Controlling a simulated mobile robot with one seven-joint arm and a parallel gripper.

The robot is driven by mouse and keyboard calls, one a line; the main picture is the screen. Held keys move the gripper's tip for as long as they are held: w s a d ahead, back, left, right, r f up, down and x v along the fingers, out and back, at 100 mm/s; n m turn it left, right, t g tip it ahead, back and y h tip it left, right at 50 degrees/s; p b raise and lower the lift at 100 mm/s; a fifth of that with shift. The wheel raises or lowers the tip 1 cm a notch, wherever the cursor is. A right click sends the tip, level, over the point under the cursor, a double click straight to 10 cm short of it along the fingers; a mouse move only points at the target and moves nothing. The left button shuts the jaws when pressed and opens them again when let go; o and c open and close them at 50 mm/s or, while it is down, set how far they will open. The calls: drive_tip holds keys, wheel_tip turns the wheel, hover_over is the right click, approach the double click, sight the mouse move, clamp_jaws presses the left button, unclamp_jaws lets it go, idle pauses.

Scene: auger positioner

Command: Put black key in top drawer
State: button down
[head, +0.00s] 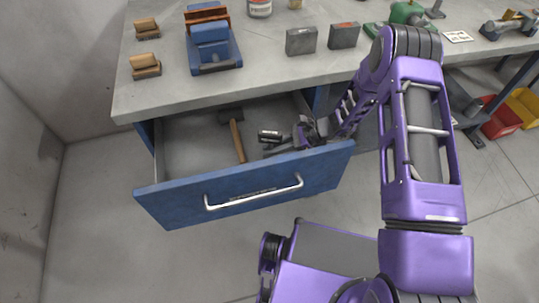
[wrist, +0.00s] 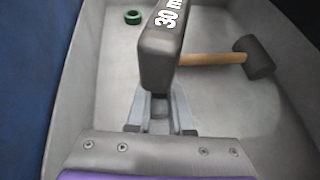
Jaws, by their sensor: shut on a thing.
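The top drawer (head: 172,204) is pulled open below the workbench, with a blue front and a grey inside. My gripper (head: 291,137) is inside the drawer's space, toward its right side. It is shut on the black key (head: 269,135), a dark piece with white lettering. In the wrist view the black key (wrist: 162,50) stands up between the fingers (wrist: 160,108) and shows "30 m", the rest cut off. Its lower end is hidden by the fingers. I cannot tell whether it touches the drawer floor.
A hammer (head: 237,137) with a wooden handle lies in the drawer; it also shows in the wrist view (wrist: 215,59). A green ring (wrist: 133,17) lies near a drawer wall. The drawer's left part is clear. The workbench top (head: 262,77) overhangs the drawer's back and holds several tools.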

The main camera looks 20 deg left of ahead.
wheel_tip(320, 180, down, 3)
drive_tip(key=shift+f, duration=0.2)
drive_tip(key=c, duration=0.8)
unclamp_jaws()
drive_tip(key=v, duration=1.2)
drive_tip(key=shift+f, duration=0.1)
drive_tip(key=shift+d, duration=0.15)
